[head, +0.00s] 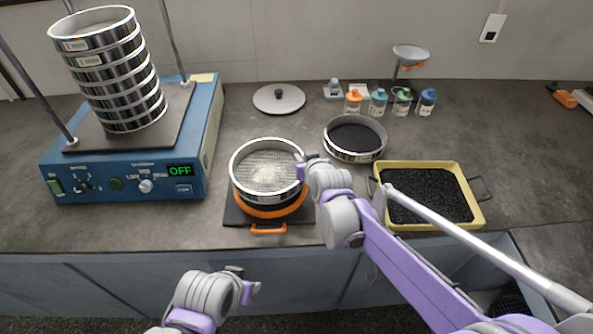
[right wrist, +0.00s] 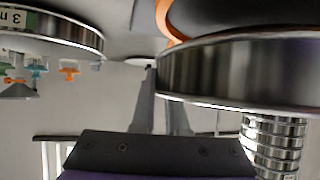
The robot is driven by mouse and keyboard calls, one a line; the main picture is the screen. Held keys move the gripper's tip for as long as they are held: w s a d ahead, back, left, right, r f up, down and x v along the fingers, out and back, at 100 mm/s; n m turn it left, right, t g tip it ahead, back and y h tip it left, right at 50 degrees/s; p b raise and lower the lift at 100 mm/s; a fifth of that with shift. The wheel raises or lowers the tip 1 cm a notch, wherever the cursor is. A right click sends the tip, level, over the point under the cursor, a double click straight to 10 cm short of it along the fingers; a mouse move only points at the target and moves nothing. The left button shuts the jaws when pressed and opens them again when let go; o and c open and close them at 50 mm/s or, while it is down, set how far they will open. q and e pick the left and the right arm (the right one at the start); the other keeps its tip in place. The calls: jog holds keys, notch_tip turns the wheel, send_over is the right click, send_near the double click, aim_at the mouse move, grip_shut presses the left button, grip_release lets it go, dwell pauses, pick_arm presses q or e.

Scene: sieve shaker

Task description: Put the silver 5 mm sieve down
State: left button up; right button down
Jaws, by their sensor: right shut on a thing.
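The silver sieve (head: 262,160), a round metal ring with a mesh and a small pale heap of grains inside, is over an orange ring-shaped stand (head: 272,210) on a dark mat with an orange handle. My right gripper (head: 304,165) is shut on its right rim. The right wrist view, upside down, shows the sieve's metal wall (right wrist: 235,72) at my right gripper's fingers (right wrist: 158,90). Whether the sieve touches the stand is unclear. My left gripper (head: 248,282) is low in front of the bench, away from the sieve; its jaws are too small to judge.
A dark-meshed sieve (head: 354,156) sits just right. The yellow tray (head: 430,226) of black granules is farther right. The blue shaker (head: 130,170), reading OFF, carries a sieve stack (head: 125,95) at left. A grey lid (head: 279,100) and several small bottles (head: 377,102) are behind.

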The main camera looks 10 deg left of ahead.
jog(key=shift+f, duration=2.2)
jog(key=shift+b, duration=0.3)
jog(key=c, duration=0.9)
grip_release()
jog(key=p+v, duration=0.1)
jog(key=v, duration=1.1)
